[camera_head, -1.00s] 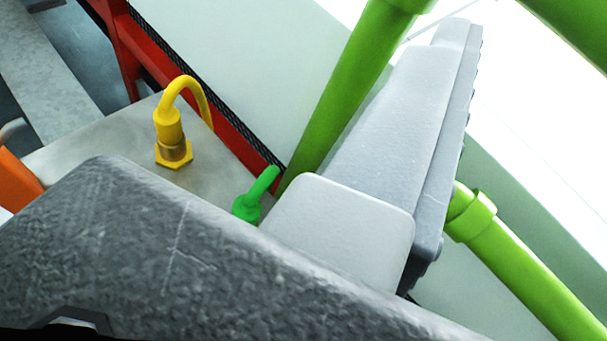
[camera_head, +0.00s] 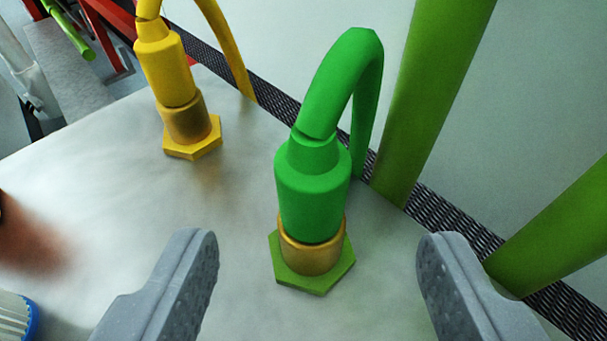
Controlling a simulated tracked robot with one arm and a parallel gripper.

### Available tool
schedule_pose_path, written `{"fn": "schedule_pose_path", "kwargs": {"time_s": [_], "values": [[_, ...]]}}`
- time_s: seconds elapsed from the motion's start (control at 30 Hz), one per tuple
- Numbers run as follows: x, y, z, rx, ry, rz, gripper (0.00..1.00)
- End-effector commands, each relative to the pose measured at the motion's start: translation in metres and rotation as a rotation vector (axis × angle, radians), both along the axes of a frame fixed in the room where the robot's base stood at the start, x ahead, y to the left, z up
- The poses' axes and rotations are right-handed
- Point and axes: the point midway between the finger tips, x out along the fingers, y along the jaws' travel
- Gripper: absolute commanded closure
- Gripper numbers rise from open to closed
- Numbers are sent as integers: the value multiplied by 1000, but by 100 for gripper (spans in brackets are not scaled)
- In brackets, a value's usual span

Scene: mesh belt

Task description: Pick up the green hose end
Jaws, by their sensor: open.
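The green hose end (camera_head: 312,195) stands upright near the middle of the view. It has a brass collar (camera_head: 311,252) and a green hexagonal base on the pale metal surface. Its hose arches up from the top and bends down behind it to the right. My gripper (camera_head: 318,265) is open and empty. One finger is at lower left and the other at lower right, with the hose end between them in the picture and apart from both. I cannot tell how far beyond the fingertips it stands.
A yellow hose end (camera_head: 168,75) stands to the left on the same metal surface (camera_head: 90,190). Light green posts (camera_head: 432,95) rise at right behind the green hose end. A dark mesh belt strip (camera_head: 440,212) runs along the back edge. A blue-rimmed brush-like object (camera_head: 15,315) is at lower left.

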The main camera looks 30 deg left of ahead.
Motion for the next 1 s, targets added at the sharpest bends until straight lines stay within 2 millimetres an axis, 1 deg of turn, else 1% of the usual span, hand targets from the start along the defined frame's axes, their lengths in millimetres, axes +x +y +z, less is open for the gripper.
{"fn": "schedule_pose_path", "kwargs": {"time_s": [0.03, 0.13, 0.33, 0.43, 0.7, 0.97, 1.0], "values": [[8, 5, -7, 0, 2, 3, 43], [20, 11, -12, 0, 2, 2, 43], [30, 17, -15, 0, 0, 2, 43], [37, 20, -20, -1, 0, 3, 43], [67, 36, -34, 0, 0, 2, 43], [69, 37, -33, 0, 0, 1, 43], [69, 37, -33, -1, 1, 1, 54]]}}
